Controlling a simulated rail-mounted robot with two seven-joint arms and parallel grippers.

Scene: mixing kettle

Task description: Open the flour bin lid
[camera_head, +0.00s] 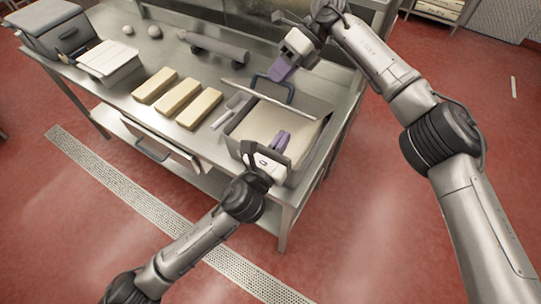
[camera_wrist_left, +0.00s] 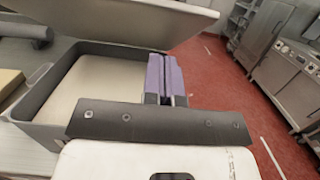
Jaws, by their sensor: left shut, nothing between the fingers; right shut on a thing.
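The grey flour bin (camera_head: 236,147) stands at the table's right end, pale flour (camera_head: 262,122) visible inside. Its lid (camera_head: 312,103) is raised and tilted up at the far side; the left wrist view also shows the lid (camera_wrist_left: 120,20) above the open bin (camera_wrist_left: 50,115). My right gripper (camera_head: 281,70) is shut at the lid's dark blue loop handle (camera_head: 272,90); its fingers partly hide the grasp. My left gripper (camera_head: 279,141) is shut and empty over the bin's near side. Its purple fingers (camera_wrist_left: 165,78) show beside the bin's rim; I cannot tell if they touch it.
A scoop (camera_head: 231,107) and three pale blocks (camera_head: 178,97) lie left of the bin. A rolling pin (camera_head: 217,50) lies farther back. Lidded containers (camera_head: 50,27) stand at the far left. Open red floor (camera_head: 400,230) lies right of the table.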

